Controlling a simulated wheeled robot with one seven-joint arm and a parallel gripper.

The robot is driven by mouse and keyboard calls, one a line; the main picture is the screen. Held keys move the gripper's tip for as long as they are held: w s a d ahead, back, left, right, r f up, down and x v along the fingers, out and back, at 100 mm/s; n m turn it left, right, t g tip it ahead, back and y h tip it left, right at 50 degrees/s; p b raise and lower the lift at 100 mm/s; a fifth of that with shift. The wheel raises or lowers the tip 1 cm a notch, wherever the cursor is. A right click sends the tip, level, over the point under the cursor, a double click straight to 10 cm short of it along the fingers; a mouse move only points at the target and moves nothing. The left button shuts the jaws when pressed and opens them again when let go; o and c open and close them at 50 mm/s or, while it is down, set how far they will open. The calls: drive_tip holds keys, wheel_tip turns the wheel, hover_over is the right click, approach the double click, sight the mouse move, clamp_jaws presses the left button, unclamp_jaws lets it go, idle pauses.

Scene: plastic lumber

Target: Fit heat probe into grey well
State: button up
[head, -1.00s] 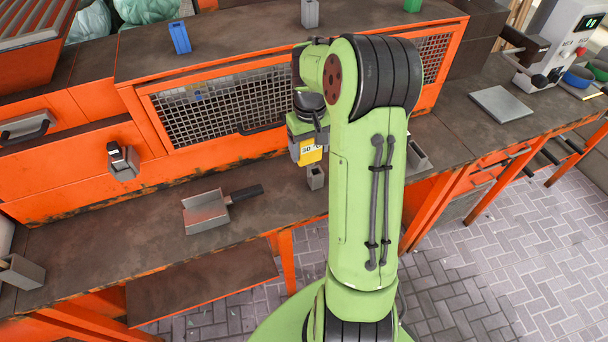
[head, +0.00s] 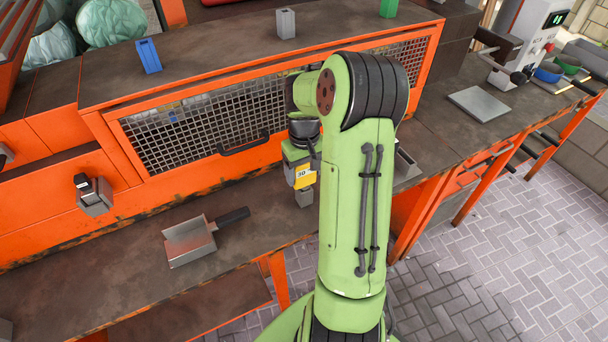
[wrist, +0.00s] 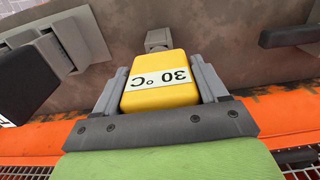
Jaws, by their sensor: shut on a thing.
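My gripper (wrist: 160,98) is shut on the heat probe (wrist: 160,88), a yellow block marked 30 °C, held between grey fingers. In the head view the probe (head: 304,177) hangs over the front bench, left of my arm. I cannot tell whether probe and block touch. Another upright grey block (head: 285,22) stands on the upper shelf. Which one is the grey well is not clear.
A blue block (head: 149,56) and a green block (head: 389,8) stand on the upper shelf. A dark-handled metal scoop (head: 188,240) lies on the bench, left of the probe. An orange mesh-fronted housing (head: 200,125) rises behind. A grey plate (head: 479,103) lies at right.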

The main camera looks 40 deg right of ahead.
drive_tip(key=shift+w+f, duration=0.1)
drive_tip(key=shift+f, duration=0.15)
drive_tip(key=shift+f, duration=0.2)
drive_tip(key=o, duration=1.1)
